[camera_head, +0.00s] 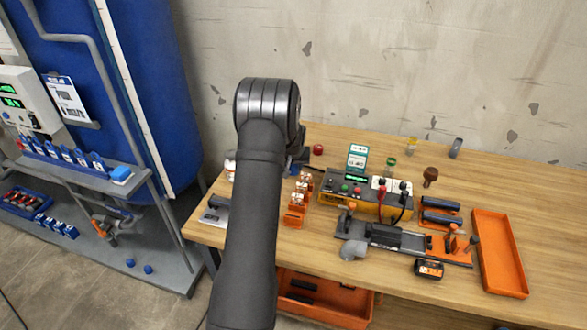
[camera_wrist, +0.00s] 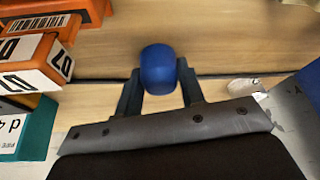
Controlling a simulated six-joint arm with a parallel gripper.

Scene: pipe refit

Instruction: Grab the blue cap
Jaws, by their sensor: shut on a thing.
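The blue cap (camera_wrist: 158,68) is a rounded, smooth cap between my gripper's two dark fingers in the wrist view. My gripper (camera_wrist: 160,80) is shut on it, with a finger against each side. Wooden table top shows behind the cap; I cannot tell whether the cap touches it. In the head view my arm hides most of the gripper and the cap.
Orange blocks with number labels (camera_wrist: 35,65) lie left of the gripper; a grey metal plate (camera_wrist: 295,115) lies right. On the workbench are a yellow control box (camera_head: 355,198), an orange tray (camera_head: 498,255) and a red cap (camera_head: 318,149). A blue tank (camera_head: 150,90) stands left.

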